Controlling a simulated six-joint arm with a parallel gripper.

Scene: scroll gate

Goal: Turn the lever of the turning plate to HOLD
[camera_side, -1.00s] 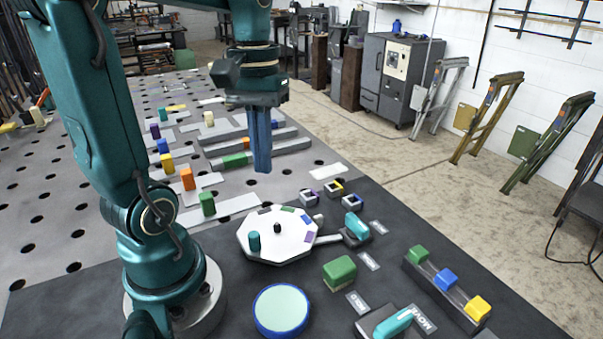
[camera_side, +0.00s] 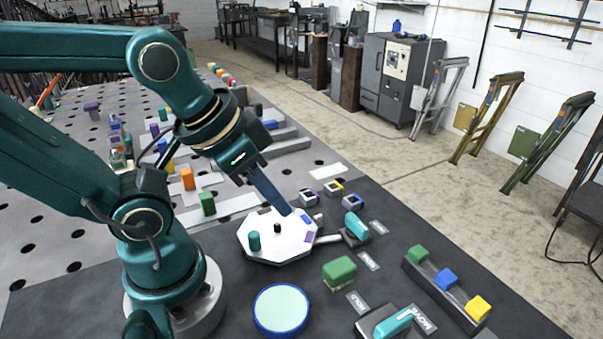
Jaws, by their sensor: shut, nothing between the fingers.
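The turning plate (camera_side: 262,236) is a pale octagonal disc with a teal peg, a black centre knob and coloured patches. A teal lever (camera_side: 355,224) stands on a dark base just right of it, by two small tags too small to read. A second teal lever (camera_side: 393,322) at the bottom edge lies between a HOLD tag (camera_side: 357,303) and a MOVE tag (camera_side: 421,318), its free end toward MOVE. I cannot tell for certain which lever serves the plate. My gripper (camera_side: 285,211) is shut and empty, tilted down-right, its tip over or near the plate's back part; contact is unclear.
A green block (camera_side: 340,272) and a round pale-green, blue-rimmed disc (camera_side: 281,310) are in front of the plate. Several small square holders (camera_side: 333,188) stand behind it. A rack with coloured blocks (camera_side: 447,280) is at right. Upright coloured blocks (camera_side: 207,203) stand to the left.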

